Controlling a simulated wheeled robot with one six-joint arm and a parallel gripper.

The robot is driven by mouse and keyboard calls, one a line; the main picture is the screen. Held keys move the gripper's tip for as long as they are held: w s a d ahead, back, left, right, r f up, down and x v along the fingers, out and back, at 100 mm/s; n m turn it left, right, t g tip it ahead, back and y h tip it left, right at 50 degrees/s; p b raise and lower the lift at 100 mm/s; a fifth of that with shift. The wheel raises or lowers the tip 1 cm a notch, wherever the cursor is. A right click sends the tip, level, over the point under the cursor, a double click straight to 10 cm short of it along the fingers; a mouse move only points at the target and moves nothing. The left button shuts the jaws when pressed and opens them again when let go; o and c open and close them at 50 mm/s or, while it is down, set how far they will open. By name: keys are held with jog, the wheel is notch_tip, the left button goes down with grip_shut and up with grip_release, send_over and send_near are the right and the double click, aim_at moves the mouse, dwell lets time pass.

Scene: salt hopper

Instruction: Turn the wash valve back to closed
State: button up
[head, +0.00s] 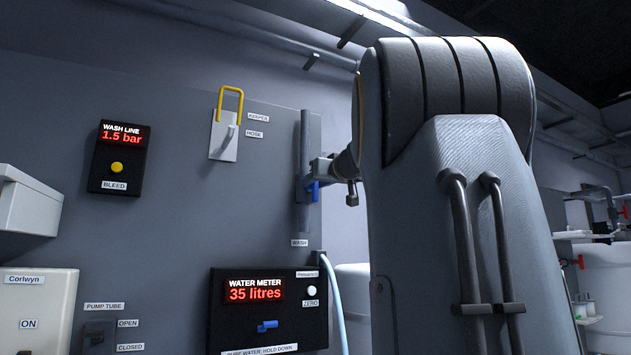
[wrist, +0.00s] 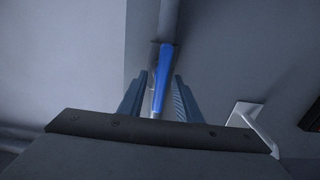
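The wash valve's blue handle (head: 315,190) is on the grey vertical pipe (head: 304,140), above the WASH label (head: 299,243). In the wrist view the blue handle (wrist: 162,75) looks roughly in line with the pipe (wrist: 169,18). My gripper (wrist: 160,78) is open, with one finger on each side of the handle. A gap shows between the handle and each finger. In the head view my arm hides part of the gripper, and its end is at the pipe by the handle. The valve body is mostly hidden.
A white keeper plate with a yellow loop (head: 231,100) is left of the pipe. A wash line display (head: 118,155) reads 1.5 bar.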

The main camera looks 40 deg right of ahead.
grip_shut()
